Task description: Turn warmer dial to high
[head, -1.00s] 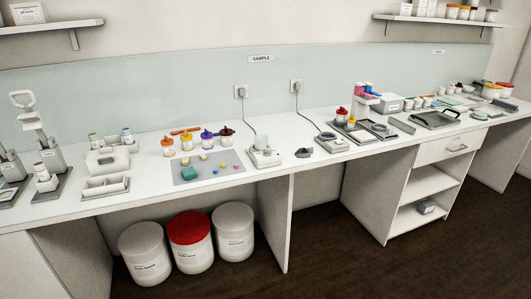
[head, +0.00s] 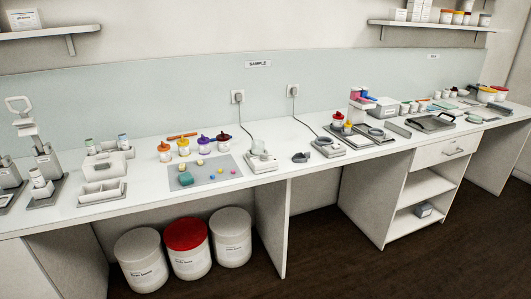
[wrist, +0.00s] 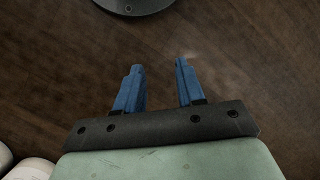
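Two small white devices with cords to wall outlets stand on the long white counter (head: 140,190) in the head view. One device (head: 263,163) is right of the grey mat. The other device (head: 328,148) is farther right and has a dark round top. I cannot tell which is the warmer, and any dial or its setting is too small to make out. My gripper (wrist: 160,66) shows only in the wrist view. Its two blue fingers are apart with nothing between them, above a dark wood floor. The gripper is away from both devices.
A grey mat (head: 202,174) holds small coloured pieces, with several lidded jars behind it. A small dark grey item (head: 301,157) lies between the devices. White bins, one with a red lid (head: 186,234), stand under the counter. The floor (head: 335,255) in front is open.

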